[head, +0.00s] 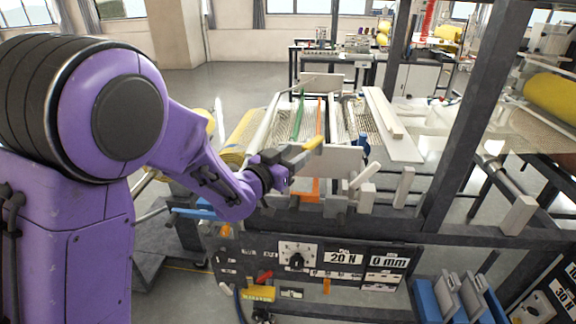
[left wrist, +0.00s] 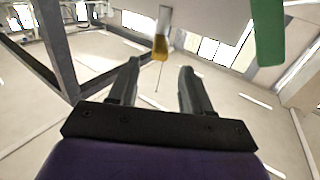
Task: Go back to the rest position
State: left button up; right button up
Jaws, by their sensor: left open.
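My left gripper (head: 308,160) is at the middle of the head view, at the end of my purple arm, in front of the lamination machine. In the left wrist view its two dark fingers (left wrist: 160,70) stand apart with nothing held between them. A yellow-orange handled piece (left wrist: 161,46) with a grey upper part shows just beyond the fingertips. A yellow piece (head: 313,144) also shows close to the gripper in the head view; whether it touches the fingers I cannot tell. My right gripper is not in view.
The machine's front panel (head: 270,250) and dark crossbar are below the gripper. A dark upright post (head: 470,115) stands to the right. Blue holders (head: 425,300) are at lower right. Green (head: 299,115) and orange (head: 319,115) strips lie behind the gripper. Open floor (head: 215,85) lies behind left.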

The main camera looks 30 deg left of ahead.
pick_arm(q)
jog(key=s, duration=0.3)
jog(key=shift+s+a, duration=0.25)
jog(key=shift+s, duration=0.05)
jog(key=s+a+f+n+g+y+b, duration=0.1)
jog(key=s+f+n+g+y, duration=0.25)
jog(key=f, duration=0.95)
jog(key=s+a+f+n+g+y+b, duration=0.1)
jog(key=s+a+f+n+g+y, duration=0.25)
jog(key=f, duration=1.05)
jog(key=s+d+f+g, duration=0.1)
jog(key=s+f+g, duration=0.2)
jog(key=s+f, duration=0.6)
jog(key=s+d+f+n+g+h, duration=0.1)
jog(key=s+f+g, duration=0.3)
jog(key=s+f, duration=0.5)
jog(key=s+d, duration=0.1)
jog(key=s, duration=0.7)
jog(key=shift+d+f+g, duration=0.2)
jog(key=shift+f+g, duration=0.1)
